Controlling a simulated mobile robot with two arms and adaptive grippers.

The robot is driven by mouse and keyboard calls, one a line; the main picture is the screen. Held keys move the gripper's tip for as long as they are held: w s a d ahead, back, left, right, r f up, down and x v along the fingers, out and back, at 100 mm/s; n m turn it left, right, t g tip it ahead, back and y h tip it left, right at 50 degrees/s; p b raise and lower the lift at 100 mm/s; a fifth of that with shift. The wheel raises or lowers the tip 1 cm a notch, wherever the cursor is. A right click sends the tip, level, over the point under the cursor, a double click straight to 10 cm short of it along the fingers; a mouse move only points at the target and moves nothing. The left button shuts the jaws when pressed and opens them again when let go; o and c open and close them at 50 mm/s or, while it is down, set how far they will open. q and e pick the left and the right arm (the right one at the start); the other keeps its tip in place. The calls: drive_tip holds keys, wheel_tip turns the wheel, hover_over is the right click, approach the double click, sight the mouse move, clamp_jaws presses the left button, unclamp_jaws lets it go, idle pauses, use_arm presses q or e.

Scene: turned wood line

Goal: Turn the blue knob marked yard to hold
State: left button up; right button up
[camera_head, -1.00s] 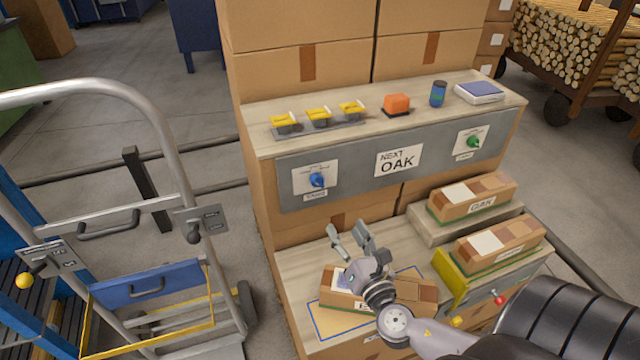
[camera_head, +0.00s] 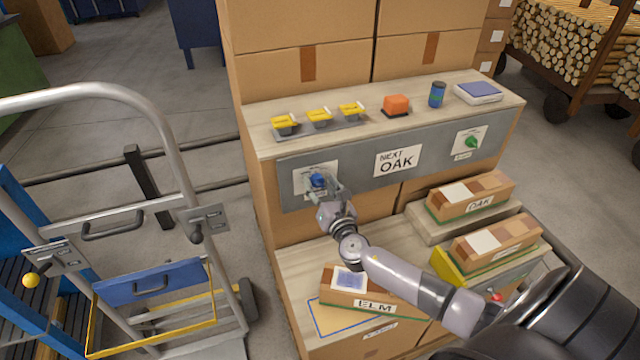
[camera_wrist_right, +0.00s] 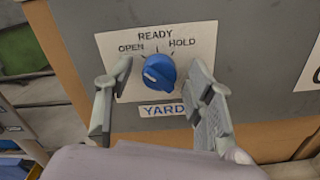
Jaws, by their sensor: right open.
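The blue knob (camera_head: 317,180) sits on a white plate at the left of the grey panel. In the right wrist view the knob (camera_wrist_right: 159,73) is labelled YARD below, with OPEN, READY and HOLD around its top. A pale mark shows on its lower-left face; I cannot tell which word it points to. My right gripper (camera_head: 328,187) is at the knob, and in the wrist view its open fingers (camera_wrist_right: 160,68) stand to the left and right of it. A gap shows on both sides, and nothing is held. My left gripper is not in view.
A green knob (camera_head: 472,142) is at the panel's right, past the NEXT OAK sign (camera_head: 398,160). Yellow pieces, an orange block (camera_head: 396,104) and a blue can (camera_head: 437,94) stand on the shelf above. An ELM box (camera_head: 375,305) lies below my right arm. A hand truck (camera_head: 172,130) stands left.

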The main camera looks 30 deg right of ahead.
drive_tip(key=shift+w, duration=0.3)
drive_tip(key=shift+c, duration=0.4)
drive_tip(key=shift+d, duration=0.1)
drive_tip(key=c, duration=1.1)
